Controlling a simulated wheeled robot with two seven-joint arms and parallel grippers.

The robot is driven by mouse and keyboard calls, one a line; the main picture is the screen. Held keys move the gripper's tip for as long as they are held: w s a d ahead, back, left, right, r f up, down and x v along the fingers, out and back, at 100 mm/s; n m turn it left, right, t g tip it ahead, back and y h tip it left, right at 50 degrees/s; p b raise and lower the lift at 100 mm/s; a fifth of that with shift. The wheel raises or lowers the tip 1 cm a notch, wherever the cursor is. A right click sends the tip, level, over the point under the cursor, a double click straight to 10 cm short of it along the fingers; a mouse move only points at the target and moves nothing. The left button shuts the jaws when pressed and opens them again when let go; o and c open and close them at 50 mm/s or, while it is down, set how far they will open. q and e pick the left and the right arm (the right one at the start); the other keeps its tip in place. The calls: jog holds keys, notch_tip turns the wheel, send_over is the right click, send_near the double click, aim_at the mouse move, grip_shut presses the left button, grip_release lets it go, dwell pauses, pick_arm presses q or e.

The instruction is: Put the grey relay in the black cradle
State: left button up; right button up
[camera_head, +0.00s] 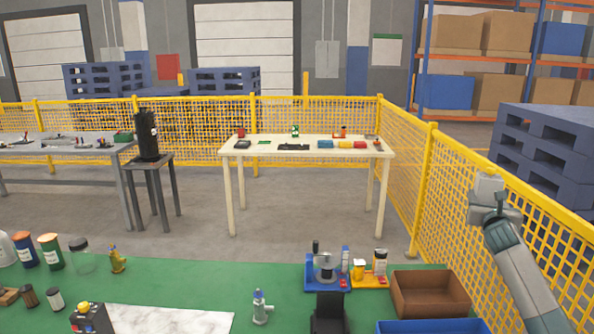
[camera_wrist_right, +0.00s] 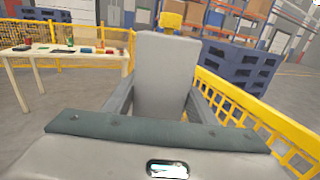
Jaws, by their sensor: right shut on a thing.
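My right gripper (camera_head: 490,208) is raised at the right, above and beyond the bench, in front of the yellow mesh fence. It is shut on a grey block, the grey relay (camera_wrist_right: 166,75), which stands up between the two fingers in the right wrist view. In the head view the relay (camera_head: 486,186) shows as a small pale shape at the gripper's tip. A black upright piece (camera_head: 329,312), which looks like the black cradle, stands at the front edge of the green bench, well left of and below the gripper. Its lower part is cut off. My left gripper is not in view.
The green bench (camera_head: 200,275) holds a brown bin (camera_head: 430,292), a blue bin (camera_head: 432,326), a blue fixture (camera_head: 325,272), a small grey valve (camera_head: 261,308), a marble slab (camera_head: 165,319) and several jars. The yellow fence (camera_head: 480,165) runs close to the right arm.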

jog(key=s+d+f+m+g+h, duration=0.1)
jog(key=d+h, duration=0.1)
jog(key=d, duration=0.4)
jog(key=s+d+f+m+g+h, duration=0.1)
jog(key=d+f+m+h, duration=0.1)
jog(key=d, duration=0.4)
jog(key=s+d+m+g+h, duration=0.5)
jog(key=s+d+g, duration=0.1)
jog(key=s+d, duration=0.2)
jog(key=s+a+f+n+t+y, duration=0.2)
jog(key=a, duration=0.9)
jog(key=s+a+f+n+t+y, duration=0.2)
jog(key=a+t, duration=0.1)
jog(key=a, duration=0.7)
jog(key=s+a+f+n+t+y, duration=0.1)
jog(key=a+f+n+t+y, duration=0.15)
jog(key=a, duration=0.85)
jog(key=s+a+f+n+t+y, duration=0.25)
jog(key=s+a+n+y, duration=0.5)
jog(key=s+a, duration=1.45)
jog(key=s+f+m+y, duration=0.1)
jog(key=s+f, duration=0.2)
jog(key=s, duration=0.5)
jog(key=shift+a+f+m+g, duration=0.3)
jog(key=shift+a+m+g, duration=0.1)
